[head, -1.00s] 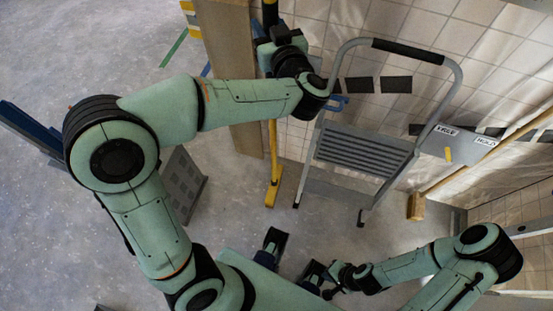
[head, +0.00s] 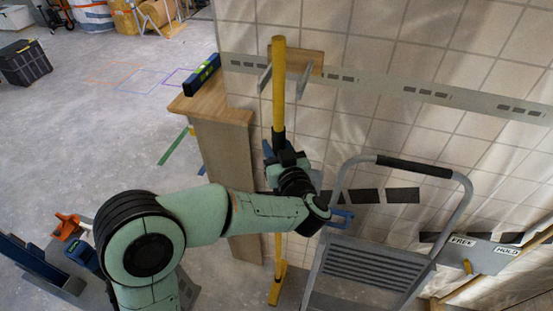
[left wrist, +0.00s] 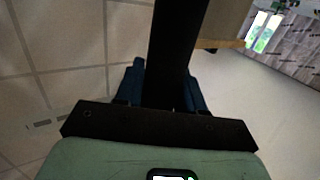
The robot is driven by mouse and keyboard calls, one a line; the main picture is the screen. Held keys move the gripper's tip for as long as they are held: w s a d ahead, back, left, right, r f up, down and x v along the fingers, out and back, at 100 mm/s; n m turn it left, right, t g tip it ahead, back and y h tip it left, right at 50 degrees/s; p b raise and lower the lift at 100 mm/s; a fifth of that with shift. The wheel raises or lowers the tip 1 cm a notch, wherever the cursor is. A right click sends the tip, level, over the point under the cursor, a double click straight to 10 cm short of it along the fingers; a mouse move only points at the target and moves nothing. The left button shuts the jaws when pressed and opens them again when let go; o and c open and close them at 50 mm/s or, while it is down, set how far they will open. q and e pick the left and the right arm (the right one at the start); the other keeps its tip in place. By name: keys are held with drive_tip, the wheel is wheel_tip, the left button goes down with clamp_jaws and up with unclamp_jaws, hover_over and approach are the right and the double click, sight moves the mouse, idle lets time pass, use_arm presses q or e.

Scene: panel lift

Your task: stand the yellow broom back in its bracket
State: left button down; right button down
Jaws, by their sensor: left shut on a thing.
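The yellow broom (head: 278,95) stands about upright in the head view, its foot low near the floor. My left gripper (head: 280,154) is shut on the dark grip section of its handle. In the left wrist view the black handle part (left wrist: 174,50) runs between the blue fingers (left wrist: 160,88). The bracket is a wooden block (head: 306,62) on the tiled wall with two metal prongs. The handle's upper part appears between the prongs; I cannot tell whether it is seated against the block. My right gripper is out of view.
A step stool (head: 370,262) stands just right of the broom. A wooden panel top (head: 210,104) with a blue level (head: 203,74) on it is close on the left. A grey box marked FREE and HOLD (head: 480,252) is at right. The left floor is mostly open.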

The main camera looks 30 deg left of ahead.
use_arm(q)
drive_tip(key=shift+f, duration=1.55)
drive_tip(key=shift+f+b, duration=0.1)
drive_tip(key=shift+b, duration=0.2)
drive_tip(key=c, duration=0.7)
unclamp_jaws()
drive_tip(key=shift+f, duration=0.1)
drive_tip(key=v, duration=1.2)
drive_tip(key=shift+d, duration=0.1)
